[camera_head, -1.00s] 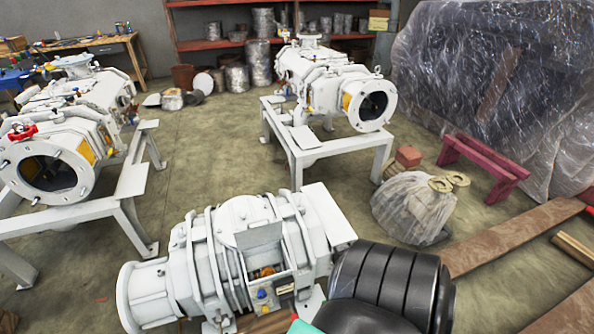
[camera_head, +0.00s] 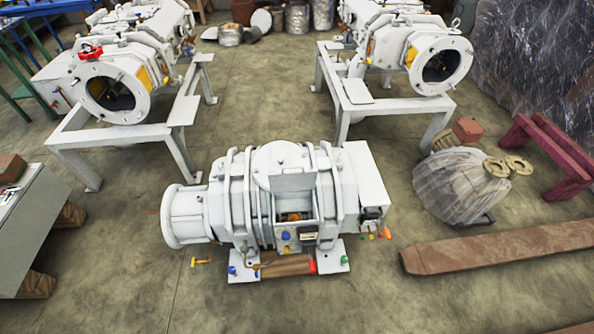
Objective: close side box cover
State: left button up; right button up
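A white screw vacuum pump (camera_head: 265,195) lies on the floor in the middle of the head view. Its side box (camera_head: 296,210) faces me and stands open, with orange, blue and dark parts showing inside and at its lower edge. A flat, light grey plate that looks like the box cover (camera_head: 291,184) stands raised above the opening, apart from the box's lower edge. Neither of my grippers is in the head view.
Two more white pumps on frames stand behind, at left (camera_head: 118,85) and right (camera_head: 436,65). A wrapped bundle (camera_head: 460,190) and a brown beam (camera_head: 500,246) lie at right. A grey cabinet (camera_head: 30,230) is at left. Small coloured parts lie around the pump. The floor in front is clear.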

aim_at(303, 180)
jog(key=i+j+z, duration=0.15)
jog(key=j+z, duration=0.15)
jog(key=j, duration=0.2)
jog(key=i+j+z, duration=0.1)
jog(key=j+z, duration=0.2)
jog(key=j, duration=0.2)
jog(key=j+z, duration=0.3)
jog(key=j, duration=0.25)
